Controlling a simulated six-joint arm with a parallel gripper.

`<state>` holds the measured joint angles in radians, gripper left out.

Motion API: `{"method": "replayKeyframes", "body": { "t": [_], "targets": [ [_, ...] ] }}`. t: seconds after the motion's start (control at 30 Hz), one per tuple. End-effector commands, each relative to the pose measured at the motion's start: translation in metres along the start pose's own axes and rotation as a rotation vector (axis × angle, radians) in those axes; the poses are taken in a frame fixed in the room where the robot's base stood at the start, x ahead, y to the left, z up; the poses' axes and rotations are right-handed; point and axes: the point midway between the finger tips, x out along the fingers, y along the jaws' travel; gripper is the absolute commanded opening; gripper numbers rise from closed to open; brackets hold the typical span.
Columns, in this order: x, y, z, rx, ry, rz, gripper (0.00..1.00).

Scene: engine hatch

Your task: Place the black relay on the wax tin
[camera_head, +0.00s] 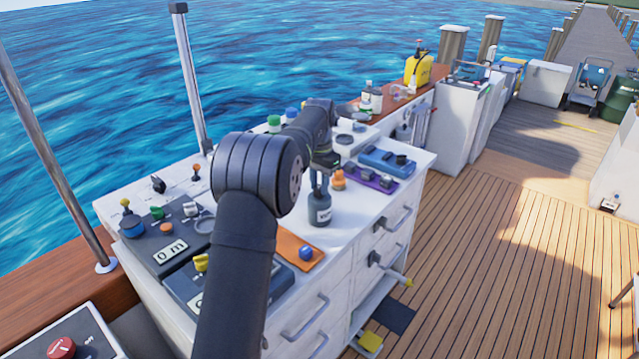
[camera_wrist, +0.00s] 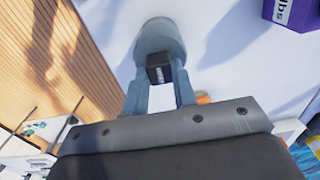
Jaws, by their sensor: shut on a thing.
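My gripper (camera_wrist: 160,88) is shut on a small black block, the black relay (camera_wrist: 159,72), held between its two grey-blue fingers. A grey-blue round tin (camera_wrist: 160,38) shows just beyond the fingers in the wrist view. In the head view the tin (camera_head: 320,212), with a white label, stands on the white counter, and my gripper (camera_head: 319,180) is right over it. The relay is hidden in the head view. I cannot tell whether the relay touches the tin's top.
A purple tray (camera_head: 387,187) with dark blocks and a blue tray (camera_head: 375,163) lie right of the tin. An orange knob (camera_head: 338,178) is close beside it. An orange mat (camera_head: 287,241) with a blue knob (camera_head: 306,253) lies in front. Drawer handles jut from the counter front.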

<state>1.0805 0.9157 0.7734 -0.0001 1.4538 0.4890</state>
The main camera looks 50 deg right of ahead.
Motion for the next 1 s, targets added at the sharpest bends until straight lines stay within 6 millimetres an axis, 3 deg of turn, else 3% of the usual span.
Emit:
{"method": "replayKeyframes", "body": {
  "t": [0.3,0.33,0.4,0.43,0.77,1.0],
  "targets": [
    [0.003,0.0,0.0,0.0,0.001,-0.001,0.02],
    [0.002,0.0,0.0,0.0,0.002,-0.001,0.3],
    [0.002,0.0,0.0,0.0,0.002,-0.001,0.44],
    [0.002,0.0,0.0,0.0,0.002,-0.001,0.46],
    [-0.002,0.0,0.0,0.0,0.002,-0.001,0.46],
    [-0.041,0.0,-0.001,0.0,0.006,-0.003,0.46]
  ]
}}
